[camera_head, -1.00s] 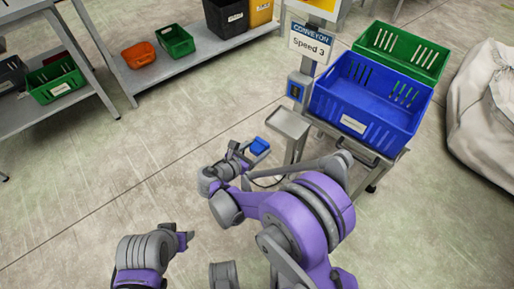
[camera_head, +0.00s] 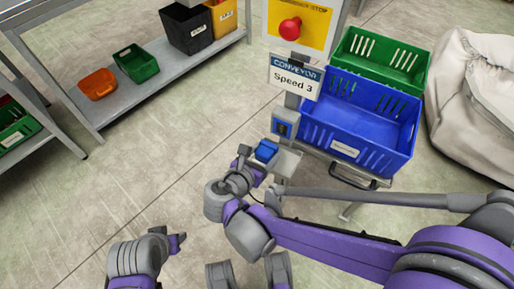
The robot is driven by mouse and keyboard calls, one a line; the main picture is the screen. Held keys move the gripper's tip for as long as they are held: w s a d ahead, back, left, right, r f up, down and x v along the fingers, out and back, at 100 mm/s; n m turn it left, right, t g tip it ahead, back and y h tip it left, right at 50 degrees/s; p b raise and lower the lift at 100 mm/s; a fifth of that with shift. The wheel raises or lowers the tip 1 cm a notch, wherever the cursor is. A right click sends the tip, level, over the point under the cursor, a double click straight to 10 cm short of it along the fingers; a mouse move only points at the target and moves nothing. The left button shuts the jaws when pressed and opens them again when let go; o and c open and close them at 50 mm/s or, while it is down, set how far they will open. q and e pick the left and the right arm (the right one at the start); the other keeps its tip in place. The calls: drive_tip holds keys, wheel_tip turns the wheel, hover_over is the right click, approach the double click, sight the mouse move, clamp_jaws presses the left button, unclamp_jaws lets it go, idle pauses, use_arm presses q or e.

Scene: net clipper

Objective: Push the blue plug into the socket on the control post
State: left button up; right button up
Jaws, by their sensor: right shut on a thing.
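The blue plug (camera_head: 266,150) is held by my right gripper (camera_head: 253,160), which is shut on it. A dark cable hangs below the gripper. The socket (camera_head: 282,127) is a blue-grey box with a dark face on the control post (camera_head: 291,103), below the "Conveyor Speed 3" sign. The plug is just below and left of the socket, apart from it as far as I can tell. My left gripper (camera_head: 179,243) is at the lower left, away from the post; its finger opening does not show clearly.
A small grey shelf (camera_head: 288,163) juts from the post under the socket. A blue crate (camera_head: 345,149) and a green crate (camera_head: 352,44) stand on a cart to the right. A white sack (camera_head: 475,100) is at far right. A red button (camera_head: 290,28) tops the post. Floor at left is clear.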

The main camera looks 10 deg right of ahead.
sight(260, 153)
drive_tip(key=shift+r, duration=0.1)
drive_tip(key=shift+s, duration=0.25)
drive_tip(key=w+d, duration=0.3)
drive_tip(key=w, duration=0.1)
drive_tip(key=shift+w+d+b, duration=0.3)
drive_tip(key=shift+w+d, duration=0.05)
drive_tip(key=shift+d, duration=0.05)
idle(2.3)
drive_tip(key=shift+w+d, duration=0.35)
drive_tip(key=shift+w, duration=0.1)
idle(0.4)
drive_tip(key=o, duration=1.4)
drive_tip(key=p+v, duration=0.3)
drive_tip(key=v, duration=0.8)
